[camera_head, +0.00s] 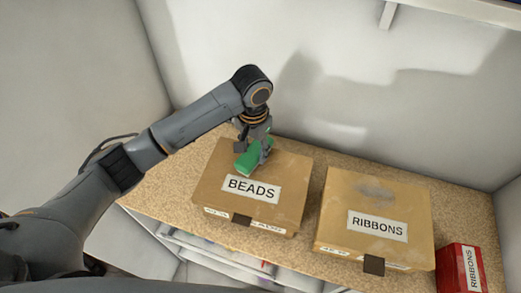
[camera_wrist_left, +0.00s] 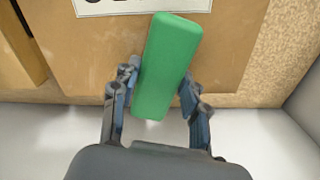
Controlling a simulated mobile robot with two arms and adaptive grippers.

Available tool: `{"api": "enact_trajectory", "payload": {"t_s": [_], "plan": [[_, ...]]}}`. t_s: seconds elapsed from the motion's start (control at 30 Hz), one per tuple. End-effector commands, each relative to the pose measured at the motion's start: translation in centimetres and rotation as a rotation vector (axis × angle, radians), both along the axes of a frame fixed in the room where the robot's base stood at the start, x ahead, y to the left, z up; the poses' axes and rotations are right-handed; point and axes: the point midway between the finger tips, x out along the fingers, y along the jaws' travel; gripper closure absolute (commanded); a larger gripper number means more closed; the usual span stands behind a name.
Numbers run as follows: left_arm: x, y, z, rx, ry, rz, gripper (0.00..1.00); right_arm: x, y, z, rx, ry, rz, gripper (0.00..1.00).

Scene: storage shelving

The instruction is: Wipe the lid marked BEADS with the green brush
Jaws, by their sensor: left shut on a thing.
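The green brush (camera_head: 248,161) is held in my left gripper (camera_head: 254,149) over the back part of the lid marked BEADS (camera_head: 221,173). The head view does not show clearly whether the brush touches the lid. In the left wrist view the green brush (camera_wrist_left: 167,65) lies between the two fingers of the left gripper (camera_wrist_left: 161,88), slightly tilted. Its underside is hidden. The BEADS box is tan cardboard with a white label (camera_head: 251,189) on its lid. Faint pale marks show near the lid's right side. My right gripper is not in view.
A similar box marked RIBBONS (camera_head: 340,190) stands to the right with a grey smudge (camera_head: 376,193) on its lid. A red box (camera_head: 460,269) stands at the far right. Both cardboard boxes rest on a speckled shelf (camera_head: 165,190), with a white wall behind.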

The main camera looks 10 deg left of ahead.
Motion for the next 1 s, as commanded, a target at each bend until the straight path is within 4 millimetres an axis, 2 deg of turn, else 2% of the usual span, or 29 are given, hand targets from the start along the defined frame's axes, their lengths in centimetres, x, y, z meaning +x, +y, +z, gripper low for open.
{"api": "enact_trajectory", "payload": {"t_s": [0.23, 0.57, 1.0], "plan": [[0.3, 2.0, 0.1, 0.0, -0.001, 0.001, 0.81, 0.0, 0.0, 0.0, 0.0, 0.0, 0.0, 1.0], [0.3, 2.1, 0.2, -0.002, -0.001, -0.001, 0.81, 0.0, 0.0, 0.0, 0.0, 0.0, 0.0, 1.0], [0.3, 2.0, 4.4, -0.002, -0.004, -0.003, 0.81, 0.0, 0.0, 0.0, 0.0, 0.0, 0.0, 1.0]]}}
